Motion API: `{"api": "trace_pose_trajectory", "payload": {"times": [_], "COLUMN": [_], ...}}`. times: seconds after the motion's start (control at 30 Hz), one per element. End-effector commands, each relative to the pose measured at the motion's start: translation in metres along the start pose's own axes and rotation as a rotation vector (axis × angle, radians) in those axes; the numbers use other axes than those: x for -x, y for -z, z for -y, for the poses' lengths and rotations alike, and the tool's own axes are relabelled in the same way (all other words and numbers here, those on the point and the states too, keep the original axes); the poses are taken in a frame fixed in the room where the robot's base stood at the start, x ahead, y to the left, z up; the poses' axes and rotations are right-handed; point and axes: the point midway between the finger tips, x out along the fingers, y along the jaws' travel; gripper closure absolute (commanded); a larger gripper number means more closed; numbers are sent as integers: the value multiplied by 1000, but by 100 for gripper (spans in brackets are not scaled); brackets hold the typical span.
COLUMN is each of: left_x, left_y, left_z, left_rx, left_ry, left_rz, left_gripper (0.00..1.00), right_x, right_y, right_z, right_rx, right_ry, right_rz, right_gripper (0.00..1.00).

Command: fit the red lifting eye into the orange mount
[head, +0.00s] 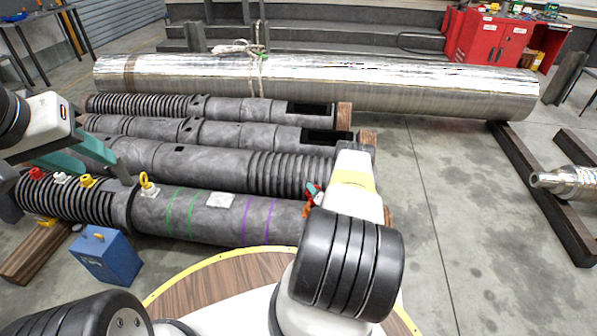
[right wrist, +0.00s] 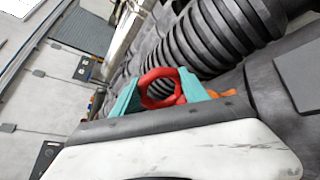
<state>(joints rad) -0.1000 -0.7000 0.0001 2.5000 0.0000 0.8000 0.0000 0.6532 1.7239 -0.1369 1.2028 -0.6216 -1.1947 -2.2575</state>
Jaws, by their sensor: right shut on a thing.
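The red lifting eye (right wrist: 163,86) is a ring held between the teal fingers of my right gripper (right wrist: 162,95) in the right wrist view. In the head view the red eye (head: 312,187) shows small beside my right wrist, which hides most of that gripper. An orange piece (right wrist: 222,93), likely the orange mount, shows just beyond one finger; in the head view orange marks (head: 308,209) lie on the front barrel close to the eye. I cannot tell whether eye and mount touch. My left gripper (head: 90,162) has its teal fingers apart, empty, above the barrel's ribbed end.
The front barrel (head: 203,208) carries a yellow eye (head: 146,182), green and purple bands, and small red, white and yellow pieces at its ribbed end. A blue box (head: 104,256) stands in front. More barrels and a long silver cylinder (head: 320,85) lie behind.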

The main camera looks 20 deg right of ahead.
Motion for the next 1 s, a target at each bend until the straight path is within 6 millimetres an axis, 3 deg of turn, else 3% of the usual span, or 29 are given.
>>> {"api": "trace_pose_trajectory", "payload": {"times": [1.0], "left_x": [0], "left_y": [0], "left_z": [0], "left_rx": [0], "left_ry": [0], "left_rz": [0], "left_gripper": [64], "right_x": [-3], "right_y": [5], "right_z": [5], "right_rx": [1], "right_ry": [-2], "right_rz": [1], "right_gripper": [100]}}
